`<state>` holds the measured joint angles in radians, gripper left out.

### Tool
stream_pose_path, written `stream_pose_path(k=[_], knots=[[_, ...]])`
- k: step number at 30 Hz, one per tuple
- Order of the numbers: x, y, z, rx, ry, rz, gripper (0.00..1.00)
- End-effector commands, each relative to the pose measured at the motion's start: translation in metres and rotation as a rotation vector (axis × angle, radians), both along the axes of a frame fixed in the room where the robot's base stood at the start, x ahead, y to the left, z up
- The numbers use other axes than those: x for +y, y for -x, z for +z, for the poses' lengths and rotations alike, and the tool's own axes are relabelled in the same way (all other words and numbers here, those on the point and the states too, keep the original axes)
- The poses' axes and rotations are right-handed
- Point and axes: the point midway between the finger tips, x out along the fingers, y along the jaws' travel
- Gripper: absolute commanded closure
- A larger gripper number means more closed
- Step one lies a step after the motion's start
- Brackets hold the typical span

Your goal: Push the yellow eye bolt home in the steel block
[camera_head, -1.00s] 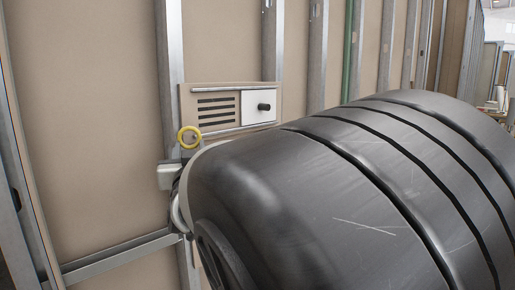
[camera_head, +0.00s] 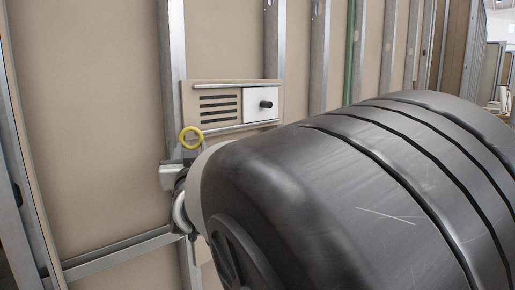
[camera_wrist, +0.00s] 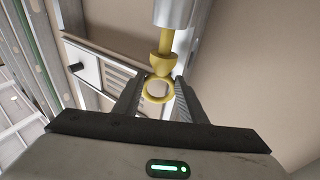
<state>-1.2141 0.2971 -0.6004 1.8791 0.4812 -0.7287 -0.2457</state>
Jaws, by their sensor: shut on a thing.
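In the wrist view the yellow eye bolt (camera_wrist: 158,91) has its ring between the two dark fingers of my gripper (camera_wrist: 157,98), which is shut on it. Beyond the ring are its wide collar and its shank. The shank runs up the picture to the steel block (camera_wrist: 177,10), and a length of it shows between collar and block. How deep the tip sits is hidden. In the head view the eye bolt's ring (camera_head: 191,138) shows just left of my dark arm. A grey shape below it may be the block or part of my gripper; I cannot tell.
A slotted panel with a white plate and a black knob (camera_head: 266,104) is close to the right of the ring, and it also shows in the wrist view (camera_wrist: 78,67). Metal studs (camera_head: 171,50) stand along the beige wall. My arm hides much of the right.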

Motion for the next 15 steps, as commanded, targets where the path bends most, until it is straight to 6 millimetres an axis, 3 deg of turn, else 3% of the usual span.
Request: stream_pose_path(k=[15], knots=[[0.0,0.0,-0.014,-0.001,0.0,-0.001,0.89]])
